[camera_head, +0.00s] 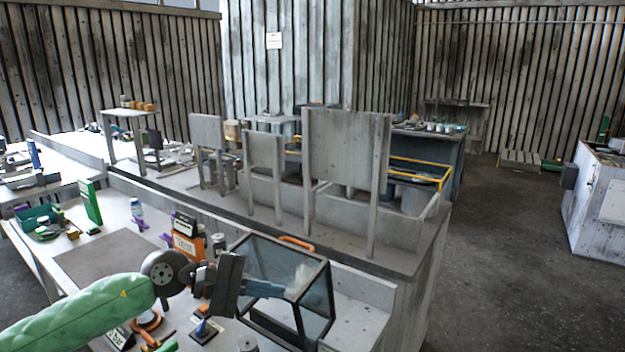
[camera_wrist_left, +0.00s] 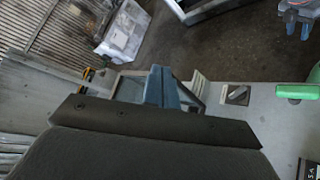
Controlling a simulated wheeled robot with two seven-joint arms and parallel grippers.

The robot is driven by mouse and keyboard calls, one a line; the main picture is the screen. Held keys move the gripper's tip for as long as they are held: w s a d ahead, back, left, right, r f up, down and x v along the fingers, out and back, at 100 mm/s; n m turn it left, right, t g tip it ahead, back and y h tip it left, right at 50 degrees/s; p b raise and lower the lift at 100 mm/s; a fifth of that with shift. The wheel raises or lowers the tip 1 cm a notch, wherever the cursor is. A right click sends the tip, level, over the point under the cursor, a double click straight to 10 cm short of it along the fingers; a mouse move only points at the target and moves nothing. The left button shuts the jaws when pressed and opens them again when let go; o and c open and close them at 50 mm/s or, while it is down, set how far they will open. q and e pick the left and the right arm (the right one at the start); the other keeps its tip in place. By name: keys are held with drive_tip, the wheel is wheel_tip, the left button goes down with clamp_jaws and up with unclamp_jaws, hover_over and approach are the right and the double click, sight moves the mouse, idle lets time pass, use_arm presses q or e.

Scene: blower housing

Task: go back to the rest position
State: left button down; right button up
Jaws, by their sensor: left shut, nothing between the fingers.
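My left arm, in a green padded sleeve, comes in from the lower left in the head view. My left gripper (camera_head: 282,290) points right, with its blue-grey fingers shut and empty. It overlaps the dark-framed clear box (camera_head: 318,277) on the workbench; I cannot tell whether the fingers are inside the box or in front of it. In the left wrist view the two fingers of the left gripper (camera_wrist_left: 161,86) lie together with nothing between them.
The workbench (camera_head: 105,255) carries an orange-black device (camera_head: 187,240), a green upright panel (camera_head: 91,203) and a green bin (camera_head: 38,217). Behind it, a raised ledge holds grey upright panels (camera_head: 346,145). A white cabinet (camera_head: 597,205) stands right; the floor (camera_head: 505,240) before it is clear.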

use_arm(q)
drive_tip(key=w+a+f+n+t+y, duration=0.1)
drive_tip(key=a+f+n+t+y, duration=0.15)
drive_tip(key=a+n+t, duration=0.85)
drive_tip(key=w+a+f+n+t+y, duration=0.15)
drive_tip(key=f+n+t, duration=0.25)
drive_tip(key=n, duration=1.4)
drive_tip(key=s+a+f+n+g+y, duration=0.1)
drive_tip(key=s+a+f+n+y, duration=0.3)
drive_tip(key=a+f+n+y, duration=0.75)
drive_tip(key=s+a+f+n+g+y, duration=0.2)
drive_tip(key=s+a+f+n+g, duration=0.3)
drive_tip(key=s, duration=0.4)
drive_tip(key=s+a+f+n+g+y, duration=0.25)
drive_tip(key=s+f+n+g, duration=0.2)
drive_tip(key=s+f, duration=0.3)
drive_tip(key=s+a+f+n+g+y, duration=0.1)
drive_tip(key=s+a+f+n+g, duration=0.4)
drive_tip(key=s, duration=0.5)
drive_tip(key=s+d+f+n+h, duration=0.1)
drive_tip(key=d+n+h, duration=0.1)
drive_tip(key=d, duration=0.7)
drive_tip(key=s+d+f+n+h, duration=0.1)
drive_tip(key=d+f+n+h, duration=0.1)
drive_tip(key=d, duration=0.8)
drive_tip(key=s+d+f+n+h, duration=0.1)
drive_tip(key=d+n+h, duration=0.2)
drive_tip(key=d, duration=0.6)
drive_tip(key=shift+d+f+h, duration=0.3)
